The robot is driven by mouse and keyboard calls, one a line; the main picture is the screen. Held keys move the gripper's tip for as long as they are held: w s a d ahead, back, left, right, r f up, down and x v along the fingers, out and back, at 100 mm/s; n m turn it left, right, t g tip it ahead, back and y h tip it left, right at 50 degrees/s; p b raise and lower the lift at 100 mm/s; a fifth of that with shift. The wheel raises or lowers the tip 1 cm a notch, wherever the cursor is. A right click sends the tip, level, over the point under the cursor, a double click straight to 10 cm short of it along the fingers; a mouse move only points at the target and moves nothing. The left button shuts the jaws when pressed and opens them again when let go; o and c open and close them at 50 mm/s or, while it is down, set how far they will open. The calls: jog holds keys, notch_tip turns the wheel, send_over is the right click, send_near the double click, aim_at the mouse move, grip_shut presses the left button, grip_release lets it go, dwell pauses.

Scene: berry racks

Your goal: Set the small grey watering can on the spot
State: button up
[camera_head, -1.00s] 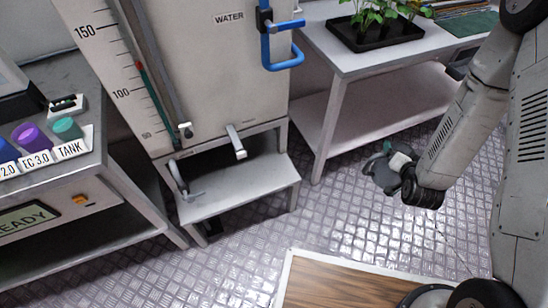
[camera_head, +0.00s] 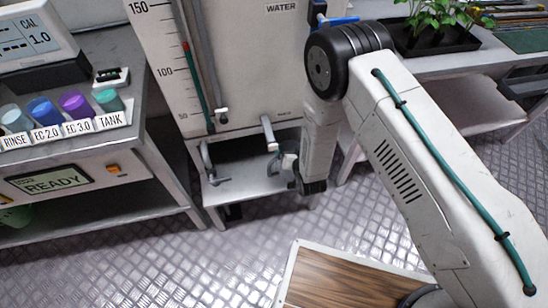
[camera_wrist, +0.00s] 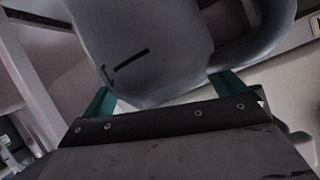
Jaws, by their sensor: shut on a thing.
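The small grey watering can (camera_wrist: 150,40) fills the upper wrist view, with a dark mark on its side. The green fingers of my gripper (camera_wrist: 164,94) are shut on it. In the head view the can (camera_head: 288,160) is a small grey shape, partly hidden by my arm. It appears at the right part of the low shelf (camera_head: 232,190) beneath the water tank, just right of and below the tap (camera_head: 267,130). I cannot tell whether the can touches the shelf. No marked spot can be made out.
A metal bench (camera_head: 120,150) with labelled bottles and a meter is at left. A table (camera_head: 440,68) with a plant tray (camera_head: 435,40) is at right.

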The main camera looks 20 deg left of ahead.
jog(key=shift+n+g+y, duration=0.3)
jog(key=shift+n+y, duration=0.2)
jog(key=s+a+f, duration=0.1)
jog(key=a, duration=0.1)
jog(key=s+a, duration=0.1)
jog(key=a, duration=0.1)
jog(key=s+a+f, duration=0.1)
jog(key=a, duration=0.1)
jog(key=shift+s+a+f, duration=0.25)
jog(key=shift+s+f, duration=0.05)
jog(key=shift+f, duration=1.4)
jog(key=o, duration=1)
jog(key=shift+c, duration=0.2)
jog(key=v, duration=0.7)
jog(key=shift+s+d, duration=0.2)
jog(key=shift+s, duration=0.05)
jog(key=shift+r, duration=0.1)
